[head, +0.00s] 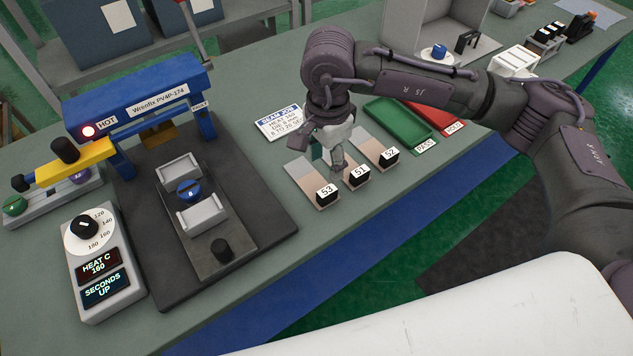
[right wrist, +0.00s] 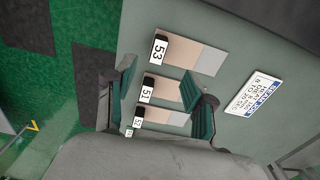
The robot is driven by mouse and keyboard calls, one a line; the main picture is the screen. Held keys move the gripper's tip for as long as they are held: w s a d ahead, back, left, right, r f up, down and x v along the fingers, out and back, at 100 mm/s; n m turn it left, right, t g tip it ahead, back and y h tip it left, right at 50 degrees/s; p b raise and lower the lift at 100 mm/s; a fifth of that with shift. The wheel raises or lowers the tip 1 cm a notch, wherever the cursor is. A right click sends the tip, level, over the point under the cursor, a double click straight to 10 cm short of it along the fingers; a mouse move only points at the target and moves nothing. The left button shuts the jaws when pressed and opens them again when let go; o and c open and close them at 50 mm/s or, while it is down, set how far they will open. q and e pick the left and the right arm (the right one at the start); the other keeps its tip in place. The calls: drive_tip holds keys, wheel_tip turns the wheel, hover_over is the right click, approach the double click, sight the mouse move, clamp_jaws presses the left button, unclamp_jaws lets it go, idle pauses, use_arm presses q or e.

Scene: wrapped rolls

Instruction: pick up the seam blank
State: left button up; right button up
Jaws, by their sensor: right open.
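Three two-tone flat blanks lie in a row on the green bench, each with a black numbered block at its near end: blank 53 (head: 311,178), blank 51 (head: 357,161) and blank 52 (head: 371,146). The pictures do not single one out as the seam blank. My right gripper (head: 331,160) points down over the row, around blank 51, and hides part of it. In the right wrist view its green-padded fingers (right wrist: 160,98) are apart, on either side of blank 51 (right wrist: 167,86). Blank 53 (right wrist: 197,54) lies clear beside them. My left gripper is out of view.
A blue heat sealer (head: 140,95) with a clamp bed (head: 190,200) stands at the left, with a dial box (head: 105,262) before it. A job card (head: 280,122) lies behind the blanks. The green PASS tray (head: 400,120) and red HOLD tray (head: 440,115) are to the right.

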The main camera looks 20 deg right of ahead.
hover_over(325, 192)
wheel_tip(325, 192, down, 5)
drive_tip(key=shift+w+p, duration=0.1)
drive_tip(key=shift+p, duration=0.25)
wheel_tip(325, 192, down, 5)
drive_tip(key=shift+r+p, duration=0.1)
drive_tip(key=shift+p, duration=1.05)
drive_tip(key=shift+f, duration=0.25)
clamp_jaws()
